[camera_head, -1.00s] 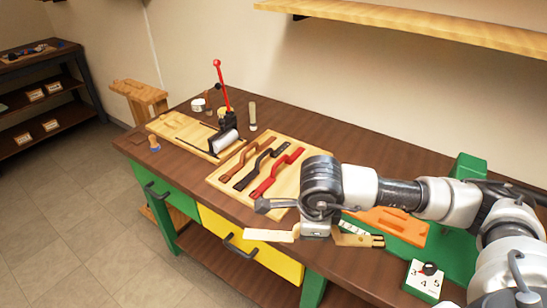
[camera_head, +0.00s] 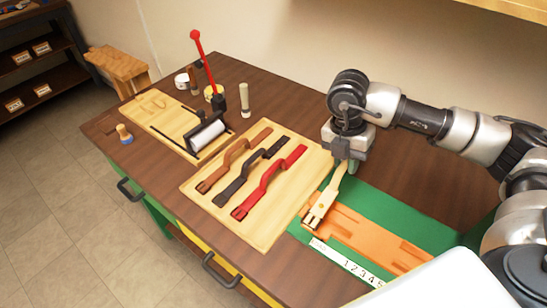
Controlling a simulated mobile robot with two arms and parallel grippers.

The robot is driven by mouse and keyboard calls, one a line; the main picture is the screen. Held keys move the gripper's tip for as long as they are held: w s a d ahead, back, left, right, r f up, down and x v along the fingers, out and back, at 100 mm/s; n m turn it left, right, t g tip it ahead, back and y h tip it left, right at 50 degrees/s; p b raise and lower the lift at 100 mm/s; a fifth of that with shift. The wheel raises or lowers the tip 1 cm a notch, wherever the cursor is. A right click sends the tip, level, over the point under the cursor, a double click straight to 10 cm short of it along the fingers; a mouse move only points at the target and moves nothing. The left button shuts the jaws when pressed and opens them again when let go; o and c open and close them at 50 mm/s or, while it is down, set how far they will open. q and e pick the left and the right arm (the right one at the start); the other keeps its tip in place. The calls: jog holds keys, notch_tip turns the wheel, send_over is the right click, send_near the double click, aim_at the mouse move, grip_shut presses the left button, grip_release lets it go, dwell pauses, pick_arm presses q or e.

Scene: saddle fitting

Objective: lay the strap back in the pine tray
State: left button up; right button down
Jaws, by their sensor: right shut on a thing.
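My right gripper (camera_head: 342,165) points down and is shut on a pale cream strap (camera_head: 328,198). The strap hangs toward the lower left, its buckle end over the corner of the green mat and the orange leather; I cannot tell whether it touches them. The pine tray (camera_head: 204,200) lies just left of the strap. In it lie a brown strap (camera_head: 232,158), a black strap (camera_head: 250,172) and a red strap (camera_head: 268,182), side by side and slanting. A bare strip of tray shows right of the red strap. My left gripper is out of view.
The green mat (camera_head: 385,212) bears an orange leather piece (camera_head: 375,240) and a numbered white ruler (camera_head: 350,262). Left of the tray stand a board (camera_head: 150,118) with a roller (camera_head: 207,136) and a red-knobbed lever (camera_head: 203,65). Brown bench top is clear behind the tray.

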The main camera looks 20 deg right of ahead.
jog(key=w+a+f+p, duration=0.1)
jog(key=w+a, duration=0.1)
jog(key=w+a+f, duration=0.2)
jog(key=a, duration=0.1)
jog(key=w+a+f+p, duration=0.1)
jog(key=w+a+f, duration=0.1)
jog(key=w, duration=0.1)
jog(key=shift+a+f+p, duration=0.25)
jog(key=shift+a+p, duration=0.1)
jog(key=shift+w+a+f, duration=0.4)
jog(key=shift+f, duration=0.4)
jog(key=shift+w+p+x, duration=0.2)
jog(key=shift+p+x, duration=0.45)
jog(key=shift+x, duration=0.55)
jog(key=shift+f, duration=0.35)
jog(key=shift+a, duration=0.1)
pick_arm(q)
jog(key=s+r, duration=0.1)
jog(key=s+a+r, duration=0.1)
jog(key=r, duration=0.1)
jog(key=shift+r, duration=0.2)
pick_arm(e)
jog(key=shift+f, duration=0.2)
